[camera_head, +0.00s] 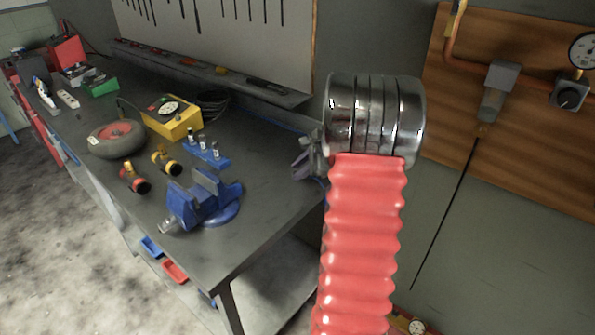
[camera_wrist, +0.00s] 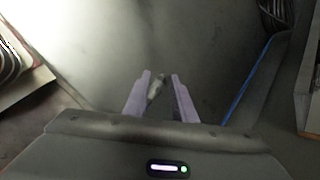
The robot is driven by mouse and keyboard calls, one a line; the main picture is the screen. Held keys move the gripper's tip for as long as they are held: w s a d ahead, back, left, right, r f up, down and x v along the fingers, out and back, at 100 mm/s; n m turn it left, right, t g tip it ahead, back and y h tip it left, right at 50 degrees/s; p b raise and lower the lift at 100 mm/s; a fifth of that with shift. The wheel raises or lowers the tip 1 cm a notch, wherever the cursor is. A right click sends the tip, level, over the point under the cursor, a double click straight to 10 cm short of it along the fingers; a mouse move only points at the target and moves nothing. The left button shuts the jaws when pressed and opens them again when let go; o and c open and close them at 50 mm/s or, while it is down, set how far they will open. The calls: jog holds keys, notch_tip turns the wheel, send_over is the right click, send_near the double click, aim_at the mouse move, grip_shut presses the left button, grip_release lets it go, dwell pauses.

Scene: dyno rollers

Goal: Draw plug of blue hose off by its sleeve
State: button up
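I cannot make out a blue hose, its plug or a sleeve for certain in either view. In the wrist view, a thin blue line (camera_wrist: 248,84) runs along a dark edge right of my gripper; I cannot tell whether it is a hose. My gripper (camera_wrist: 158,78) shows two pale fingers standing apart. A small pale object (camera_wrist: 155,89) appears between or beyond them; I see no grip on it. In the head view, a grey part beside the bench edge may be my gripper, mostly hidden behind my red ribbed arm.
The workbench (camera_head: 262,225) carries a blue vise (camera_head: 203,198), a yellow gauge box (camera_head: 172,118), a wheel (camera_head: 117,139) and two small fittings. A wooden board (camera_head: 540,130) at right holds copper pipe, a grey block (camera_head: 497,85) and a gauge (camera_head: 585,50). A thin dark line hangs below the block.

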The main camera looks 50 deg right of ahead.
jog(key=shift+o, duration=1.3)
jog(key=v, duration=1.3)
jog(key=shift+s+r, duration=0.25)
jog(key=shift+s, duration=0.05)
